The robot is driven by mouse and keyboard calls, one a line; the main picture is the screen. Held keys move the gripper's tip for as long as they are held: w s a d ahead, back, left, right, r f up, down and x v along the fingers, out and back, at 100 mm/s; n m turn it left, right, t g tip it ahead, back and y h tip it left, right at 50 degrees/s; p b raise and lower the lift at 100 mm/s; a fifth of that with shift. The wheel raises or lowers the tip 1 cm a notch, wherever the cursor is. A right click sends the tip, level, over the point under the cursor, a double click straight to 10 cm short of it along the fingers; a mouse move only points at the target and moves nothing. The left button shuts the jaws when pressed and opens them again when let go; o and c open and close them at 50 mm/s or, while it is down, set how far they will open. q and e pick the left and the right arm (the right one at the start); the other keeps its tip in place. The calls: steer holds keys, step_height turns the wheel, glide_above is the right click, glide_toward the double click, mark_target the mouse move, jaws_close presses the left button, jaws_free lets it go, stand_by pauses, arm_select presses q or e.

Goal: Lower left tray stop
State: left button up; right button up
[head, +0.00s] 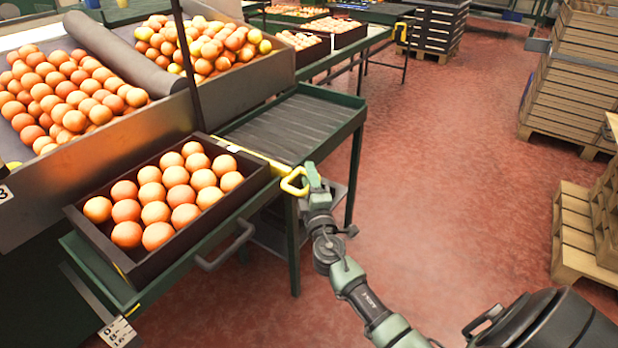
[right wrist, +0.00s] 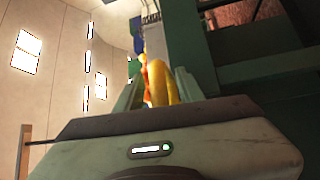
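A yellow loop handle (head: 293,182) stands at the front edge of the green-framed stand. It joins a yellow bar (head: 255,155), the tray stop, which runs along the right end of the dark tray. My right gripper (head: 312,182) is at the handle. In the right wrist view the yellow handle (right wrist: 162,84) sits between the two green fingers (right wrist: 158,92), which look closed on it. My left gripper is not in view.
The dark tray (head: 68,211) holds oranges in rows. To its right is an empty dark slatted surface (head: 300,122). Heaped oranges (head: 65,95) lie in bins behind. Stacked wooden crates (head: 575,70) stand at the right. The red floor (head: 440,170) between is clear.

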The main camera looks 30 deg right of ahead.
jaws_close()
